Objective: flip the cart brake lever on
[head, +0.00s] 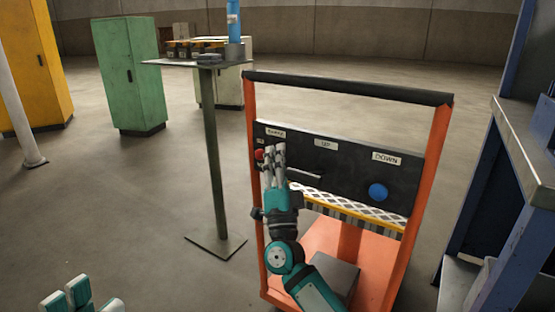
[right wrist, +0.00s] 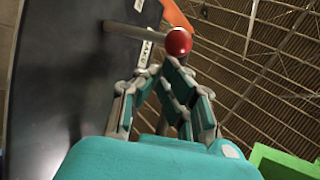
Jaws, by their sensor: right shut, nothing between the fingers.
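The cart (head: 436,160) has an orange frame and a black panel (head: 345,178) with labels, the left one small and hard to read, the others "UP" and "DOWN". The brake lever's red ball knob (head: 259,155) is at the panel's left end, partly behind my fingers. In the right wrist view the red ball (right wrist: 178,42) sits on a grey rod (right wrist: 135,30) coming from the panel, just beyond my fingertips. My right gripper (head: 274,153) is shut and empty beside the knob; contact is unclear. My left gripper (head: 80,295) is at the bottom left, partly cut off.
A blue knob (head: 378,192) sits under "DOWN", and a pale rod (head: 305,174) sticks out under "UP". A small stand (head: 211,150) is behind the cart on the left. Blue shelving (head: 500,190) is close on the right. The floor at left is open.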

